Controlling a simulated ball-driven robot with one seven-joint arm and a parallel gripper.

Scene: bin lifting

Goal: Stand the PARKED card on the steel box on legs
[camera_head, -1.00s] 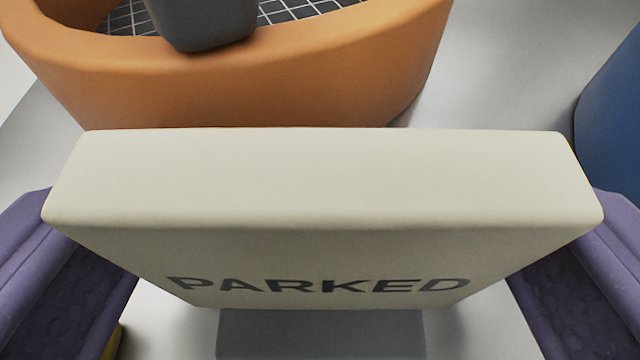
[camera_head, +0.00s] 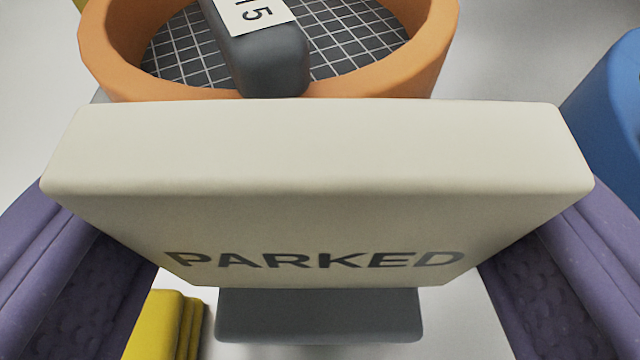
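The PARKED card (camera_head: 315,220) is a thick cream slab with dark lettering, large in the middle of the view. A grey block (camera_head: 320,325) shows directly below it; I cannot tell if it is the card's foot. My gripper (camera_head: 315,250) has purple fingers at the card's left and right edges, and it is shut on the card. The fingertips' contact is partly hidden. The card hides what lies right behind it. I cannot make out the steel box on legs.
An orange round bin (camera_head: 428,60) with a gridded floor is behind the card. A dark grey block (camera_head: 270,65) with a white label leans at its near rim. A blue rounded object (camera_head: 610,100) is at right, yellow pieces (camera_head: 160,325) at lower left. Pale floor lies between.

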